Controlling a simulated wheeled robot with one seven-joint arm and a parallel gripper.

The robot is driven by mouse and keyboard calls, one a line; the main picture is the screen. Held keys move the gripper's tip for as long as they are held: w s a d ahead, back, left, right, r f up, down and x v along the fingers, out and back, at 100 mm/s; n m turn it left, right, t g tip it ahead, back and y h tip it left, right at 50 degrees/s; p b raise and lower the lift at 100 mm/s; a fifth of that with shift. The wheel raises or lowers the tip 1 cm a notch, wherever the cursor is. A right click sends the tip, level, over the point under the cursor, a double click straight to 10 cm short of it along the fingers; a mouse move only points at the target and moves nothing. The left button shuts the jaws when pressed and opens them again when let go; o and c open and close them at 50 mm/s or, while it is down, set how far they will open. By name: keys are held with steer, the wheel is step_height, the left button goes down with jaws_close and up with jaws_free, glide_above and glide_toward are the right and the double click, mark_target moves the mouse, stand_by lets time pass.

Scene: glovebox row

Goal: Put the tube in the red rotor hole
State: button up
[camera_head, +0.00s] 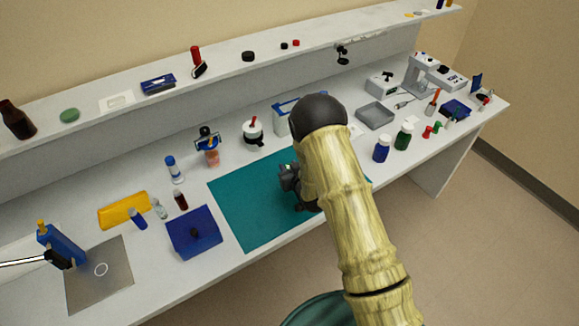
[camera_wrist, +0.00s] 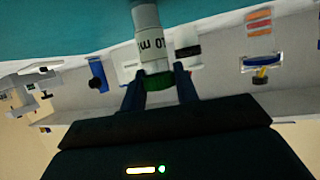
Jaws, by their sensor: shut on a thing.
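My gripper (camera_wrist: 160,90) is shut on a tube (camera_wrist: 150,38) with a white printed label and a green cap (camera_wrist: 158,81). The fingers sit at the cap end, and the tube body reaches up the wrist picture, over the teal mat. In the head view my gripper (camera_head: 290,182) is above the teal mat (camera_head: 240,205), and the tube is hidden or too small to make out. A small round white device (camera_head: 253,132) with a dark band and a reddish top stands behind the mat. I cannot make out a red rotor hole in either view.
A grey tray (camera_head: 375,116) and several bottles stand on the right. A shelf (camera_head: 225,78) runs along the back.

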steer(key=shift+f, duration=0.2)
steer(key=shift+f, duration=0.1)
steer(key=o, duration=0.9)
steer(key=shift+o, duration=0.2)
steer(key=shift+r, duration=0.2)
steer(key=b+v, duration=0.3)
steer(key=v, duration=0.9)
